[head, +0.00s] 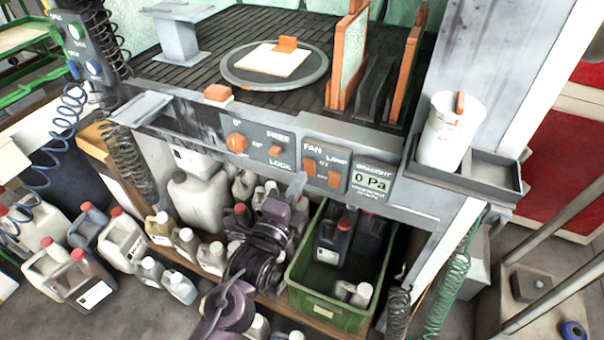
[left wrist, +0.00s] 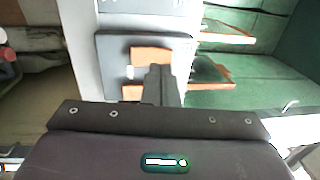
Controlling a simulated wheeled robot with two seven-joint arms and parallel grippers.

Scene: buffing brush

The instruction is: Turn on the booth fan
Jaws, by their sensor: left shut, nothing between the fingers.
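The fan and lamp panel (head: 326,169) is on the front edge of the booth. Its orange fan switch (head: 309,167) is at the left under the word FAN, with the orange lamp switch (head: 334,179) to its right. My left gripper (head: 299,180) is shut and empty, its fingertips close to the fan switch at the lower left. In the left wrist view the shut fingers (left wrist: 160,72) overlap the lower edge of the upper orange switch (left wrist: 150,54), which looks like the fan switch. I cannot tell whether they touch. My right gripper is not in view.
A draught display (head: 372,183) reads 0 Pa. Left of the fan panel is another panel with an orange knob (head: 237,142) and a FREE/LOCK switch (head: 275,151). A green crate (head: 328,306) with bottles stands below; several jugs crowd the floor. A white cup (head: 447,135) stands at right.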

